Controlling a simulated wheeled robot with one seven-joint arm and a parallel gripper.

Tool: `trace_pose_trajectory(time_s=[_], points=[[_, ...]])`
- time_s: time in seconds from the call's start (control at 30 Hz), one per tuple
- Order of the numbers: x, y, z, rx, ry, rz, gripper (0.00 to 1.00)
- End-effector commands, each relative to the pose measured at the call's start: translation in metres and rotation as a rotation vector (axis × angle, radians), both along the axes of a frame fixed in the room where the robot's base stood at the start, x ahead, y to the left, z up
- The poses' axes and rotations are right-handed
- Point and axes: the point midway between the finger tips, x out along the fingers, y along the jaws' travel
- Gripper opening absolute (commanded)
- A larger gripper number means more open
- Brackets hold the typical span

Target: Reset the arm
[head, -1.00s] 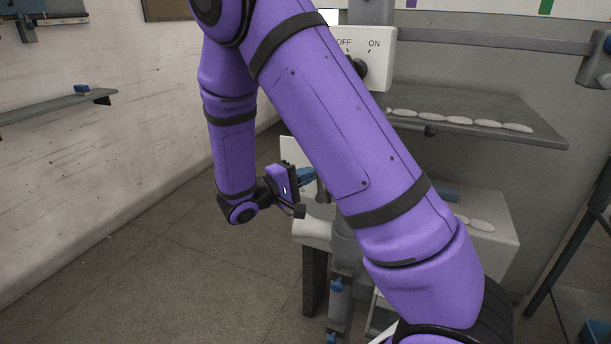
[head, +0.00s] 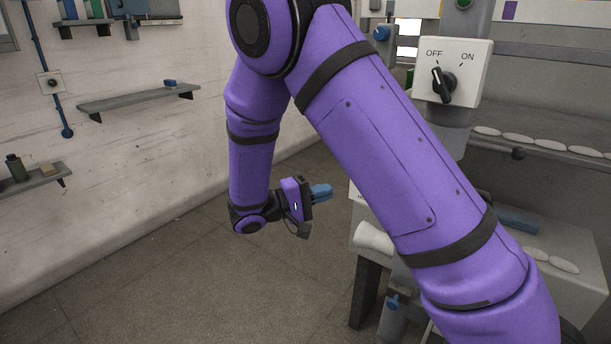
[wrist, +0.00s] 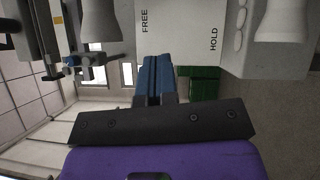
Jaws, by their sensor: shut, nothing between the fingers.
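My purple arm crosses the head view, bent at the elbow, with its forearm hanging down. My gripper (head: 322,191) is at its lower end, its blue fingers pointing right, near a white machine box. In the wrist view the blue fingers (wrist: 153,80) lie side by side, shut and empty. Nothing is seen touching them.
A switch box (head: 452,73) marked OFF and ON is at the upper right, its pointer near OFF. A white cone (head: 374,238) juts from the machine box below. Wall shelves (head: 140,98) are at left. Open floor (head: 200,290) lies lower left. The wrist view shows a panel (wrist: 180,35) marked FREE and HOLD.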

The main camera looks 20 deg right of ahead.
Motion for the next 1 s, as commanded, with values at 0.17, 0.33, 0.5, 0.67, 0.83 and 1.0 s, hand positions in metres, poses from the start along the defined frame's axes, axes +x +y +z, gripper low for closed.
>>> trace_pose_trajectory(time_s=[0.17,0.33,0.5,0.67,0.83,1.0], points=[[-0.002,-0.001,0.002,0.012,0.002,-0.009,0.00],[-0.014,-0.015,0.019,0.110,0.017,-0.072,0.00],[-0.038,-0.035,0.041,0.280,0.037,-0.157,0.00],[-0.061,-0.050,0.060,0.449,0.049,-0.217,0.00],[-0.087,-0.061,0.077,0.628,0.047,-0.254,0.00],[-0.113,-0.068,0.093,0.804,0.031,-0.266,0.00]])
